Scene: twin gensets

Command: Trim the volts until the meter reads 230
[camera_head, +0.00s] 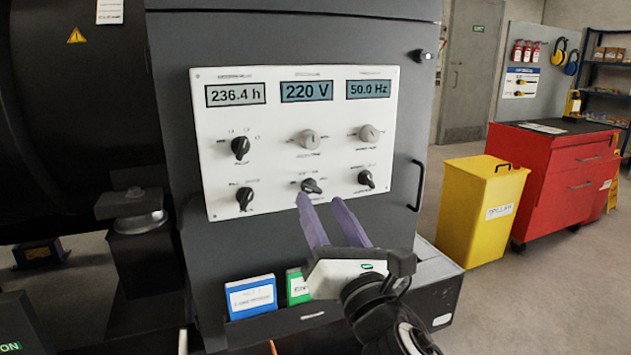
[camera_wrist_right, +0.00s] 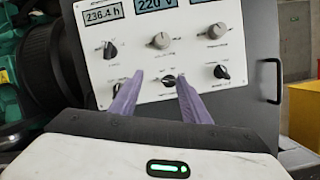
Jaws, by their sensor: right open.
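The volt meter (camera_head: 306,91) is the middle display on the white control panel (camera_head: 270,125) and reads 220 V; it also shows in the right wrist view (camera_wrist_right: 156,5). A grey round knob (camera_head: 307,139) sits below it, and shows in the right wrist view (camera_wrist_right: 160,41). A black knob (camera_head: 311,186) is lower in the same column. My right gripper (camera_head: 320,199) is open, its two purple fingers pointing at the panel just below that black knob. In the right wrist view the black knob (camera_wrist_right: 169,80) appears between the fingers. No contact is clear. My left gripper is not in view.
The left display (camera_head: 236,94) reads 236.4 h and the right one (camera_head: 369,89) 50.0 Hz. Another grey knob (camera_head: 369,134) and several black knobs share the panel. A door handle (camera_head: 417,186) juts out at right. Blue (camera_head: 251,297) and green (camera_head: 297,287) binders sit below.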

